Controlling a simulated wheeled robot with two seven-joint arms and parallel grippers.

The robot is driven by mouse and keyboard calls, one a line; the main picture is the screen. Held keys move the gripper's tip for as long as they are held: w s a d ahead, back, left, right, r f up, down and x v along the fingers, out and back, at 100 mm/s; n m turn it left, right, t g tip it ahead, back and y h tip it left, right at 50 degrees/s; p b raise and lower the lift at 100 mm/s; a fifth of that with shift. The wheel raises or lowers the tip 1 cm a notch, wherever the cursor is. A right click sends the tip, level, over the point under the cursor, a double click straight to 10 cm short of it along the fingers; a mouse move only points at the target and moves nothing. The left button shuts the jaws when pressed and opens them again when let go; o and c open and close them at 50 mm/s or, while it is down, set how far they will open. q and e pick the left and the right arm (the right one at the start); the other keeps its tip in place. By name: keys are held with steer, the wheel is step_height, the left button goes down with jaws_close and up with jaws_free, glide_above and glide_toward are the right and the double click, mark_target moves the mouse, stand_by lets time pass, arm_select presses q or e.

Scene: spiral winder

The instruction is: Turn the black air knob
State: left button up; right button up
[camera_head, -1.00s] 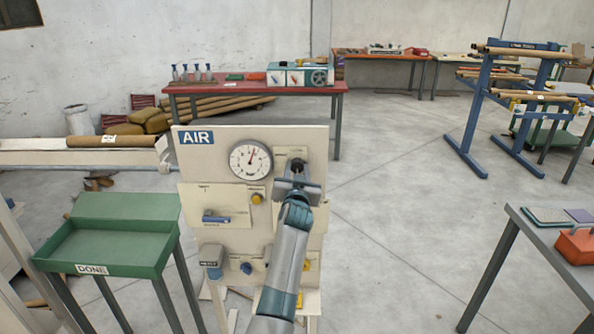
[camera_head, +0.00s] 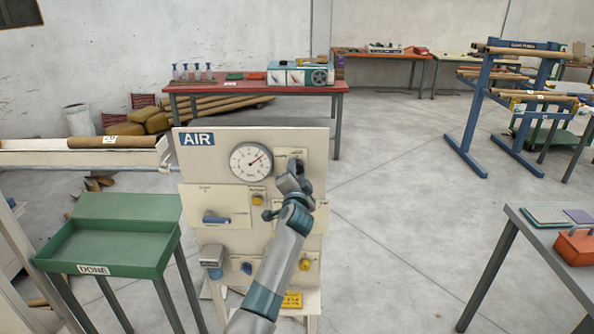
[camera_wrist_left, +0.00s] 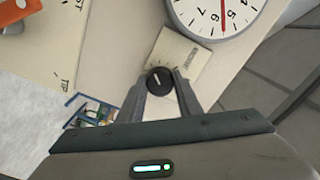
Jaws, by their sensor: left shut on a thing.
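The black air knob (camera_wrist_left: 159,81) sits on a cream plate of the AIR panel, with a white mark on its face, in the left wrist view. My left gripper (camera_wrist_left: 161,88) is shut on it, one finger on each side. In the head view the knob (camera_head: 296,162) is mostly hidden behind my left gripper (camera_head: 293,172), at the panel's upper right. The gauge also shows in the left wrist view (camera_wrist_left: 205,14). My right gripper is not in view.
The AIR panel (camera_head: 232,140) also carries a blue lever (camera_head: 215,220) and yellow knobs below. A green DONE tray (camera_head: 115,265) stands to the left. A grey table (camera_head: 530,235) with a red box is at the right. The floor between is clear.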

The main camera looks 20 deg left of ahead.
arm_select(q)
steer(key=shift+m, duration=0.4)
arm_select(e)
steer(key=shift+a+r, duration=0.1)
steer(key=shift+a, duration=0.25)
arm_select(q)
steer(key=o, duration=1)
steer(key=shift+o, duration=0.2)
steer(key=shift+s, duration=0.1)
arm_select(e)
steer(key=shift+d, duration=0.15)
arm_select(q)
steer(key=b+v, duration=0.3)
steer(key=v, duration=1.4)
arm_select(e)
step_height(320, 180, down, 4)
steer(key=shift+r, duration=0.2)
